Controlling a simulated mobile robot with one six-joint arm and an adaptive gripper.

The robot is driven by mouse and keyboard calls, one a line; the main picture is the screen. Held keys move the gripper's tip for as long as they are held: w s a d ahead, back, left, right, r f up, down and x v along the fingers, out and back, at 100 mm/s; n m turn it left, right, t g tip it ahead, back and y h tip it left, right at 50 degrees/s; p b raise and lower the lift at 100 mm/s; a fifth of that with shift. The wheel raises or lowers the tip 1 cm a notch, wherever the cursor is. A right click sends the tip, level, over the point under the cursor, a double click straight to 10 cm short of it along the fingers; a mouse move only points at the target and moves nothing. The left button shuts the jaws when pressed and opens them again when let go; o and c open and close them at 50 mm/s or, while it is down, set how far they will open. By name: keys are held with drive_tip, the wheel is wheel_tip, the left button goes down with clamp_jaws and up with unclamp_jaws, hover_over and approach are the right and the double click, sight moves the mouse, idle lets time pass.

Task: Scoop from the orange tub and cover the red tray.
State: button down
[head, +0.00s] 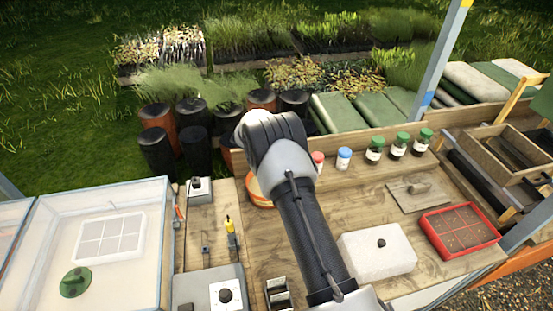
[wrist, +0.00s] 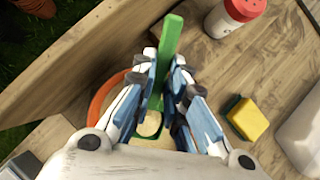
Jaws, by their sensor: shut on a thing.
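In the wrist view my gripper (wrist: 163,80) is shut on a green scoop (wrist: 172,38), whose handle sticks up between the fingers. The scoop's bowl shows below the fingers with pale material in it, over or inside the orange tub (wrist: 99,103); I cannot tell whether it touches the contents. In the head view the orange tub (head: 262,205) is mostly hidden behind my arm, and my gripper is hidden too. The red tray (head: 446,254) lies at the right of the bench, with brown soil in its several compartments and no pale layer visible.
A white block (head: 377,252) with a dark knob lies between my arm and the red tray. A wooden board (head: 418,195) with a handle and several lidded jars (head: 375,149) stand behind. A yellow sponge (wrist: 249,118) lies right of the tub. A clear-sided box (head: 100,245) fills the left.

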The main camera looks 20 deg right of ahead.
drive_tip(key=shift+r, duration=0.1)
wheel_tip(320, 180, up, 3)
drive_tip(key=y+p, duration=0.1)
drive_tip(key=p, duration=0.4)
drive_tip(key=shift+p, duration=0.35)
wheel_tip(320, 180, up, 3)
drive_tip(key=g+y+p, duration=0.1)
drive_tip(key=p, duration=0.2)
wheel_tip(320, 180, up, 5)
drive_tip(key=g+y+p, duration=0.1)
drive_tip(key=y, duration=0.1)
drive_tip(key=shift+y, duration=0.4)
drive_tip(key=shift+a, duration=0.1)
